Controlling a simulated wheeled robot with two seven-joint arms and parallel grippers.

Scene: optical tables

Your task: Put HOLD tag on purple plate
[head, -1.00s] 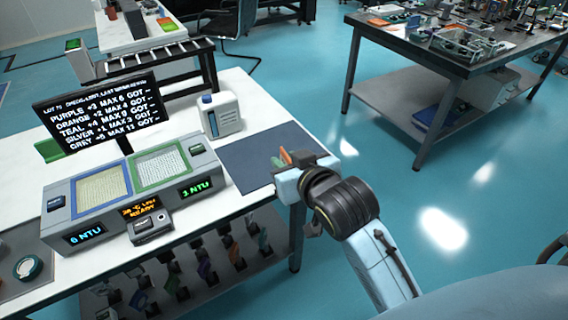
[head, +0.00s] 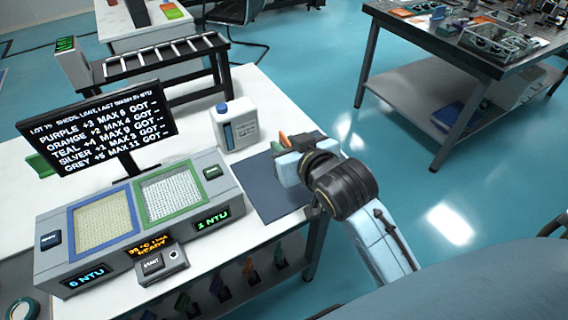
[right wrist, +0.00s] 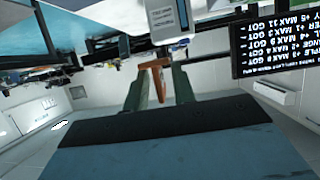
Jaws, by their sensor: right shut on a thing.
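My right gripper (head: 285,142) is shut on an orange-brown piece, raised over the far right part of a dark mat (head: 268,192) on the white table. In the right wrist view the orange-brown piece (right wrist: 156,68) sits between the two greenish fingers (right wrist: 158,92). No lettering on it can be read, so I cannot tell if it is the HOLD tag. Several coloured pieces hang in a rack under the table, among them a green one (head: 183,302) and an orange one (head: 248,268). I cannot make out which is the purple plate. My left gripper is out of view.
A white jug (head: 236,128) stands behind the mat. It also shows in the wrist view (right wrist: 167,18). Left of the mat are a grey two-well device (head: 140,225) and a black screen (head: 97,128) listing colours. A dark table (head: 440,45) stands across open floor.

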